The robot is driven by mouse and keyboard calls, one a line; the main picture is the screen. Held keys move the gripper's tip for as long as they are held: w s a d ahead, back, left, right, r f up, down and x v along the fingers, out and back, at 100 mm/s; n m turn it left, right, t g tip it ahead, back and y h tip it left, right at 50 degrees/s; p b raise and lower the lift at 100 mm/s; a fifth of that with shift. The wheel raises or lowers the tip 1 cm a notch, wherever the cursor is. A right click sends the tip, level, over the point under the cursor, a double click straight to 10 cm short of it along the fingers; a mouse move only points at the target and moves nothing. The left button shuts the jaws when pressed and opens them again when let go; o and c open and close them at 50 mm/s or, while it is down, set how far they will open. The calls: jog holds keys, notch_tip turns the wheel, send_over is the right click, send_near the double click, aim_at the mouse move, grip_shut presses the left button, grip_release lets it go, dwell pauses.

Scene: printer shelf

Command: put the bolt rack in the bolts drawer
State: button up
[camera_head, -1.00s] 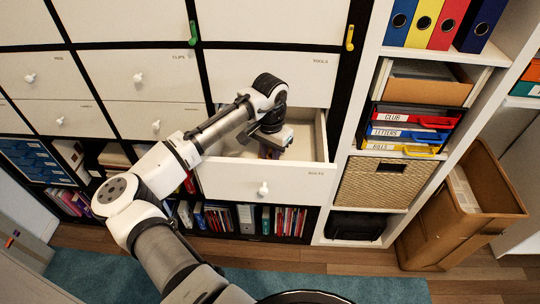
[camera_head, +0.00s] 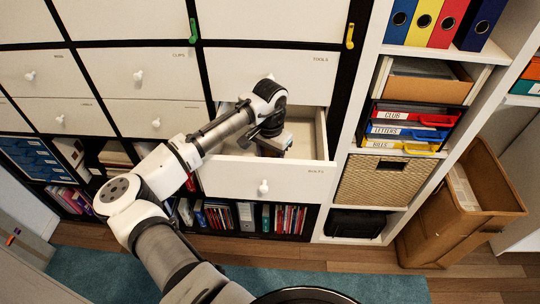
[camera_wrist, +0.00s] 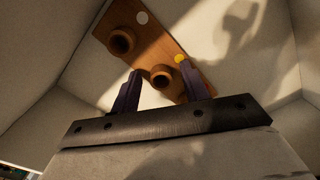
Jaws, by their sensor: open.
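The bolt rack (camera_wrist: 150,45) is a brown wooden block with round wooden cups, a white dot and a yellow dot. In the wrist view it lies inside the open white bolts drawer (camera_head: 263,180), slanting across the floor near a wall. My gripper (camera_wrist: 160,88) is open, its two dark purple fingers apart. One cup shows between the fingertips in the picture; I cannot tell whether either finger touches the rack. In the head view my gripper (camera_head: 272,148) reaches down into the drawer, and the rack is hidden there.
The closed tools drawer front (camera_head: 270,72) stands directly above and behind the open drawer. Books (camera_head: 245,218) fill the shelf below. A white upright (camera_head: 345,150) borders it on the right, with paper trays (camera_head: 405,130) beyond. The drawer's right part is clear.

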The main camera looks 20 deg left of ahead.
notch_tip(320, 180, up, 12)
jog(key=b, duration=0.2)
jog(key=shift+r, duration=0.15)
dwell(1.2)
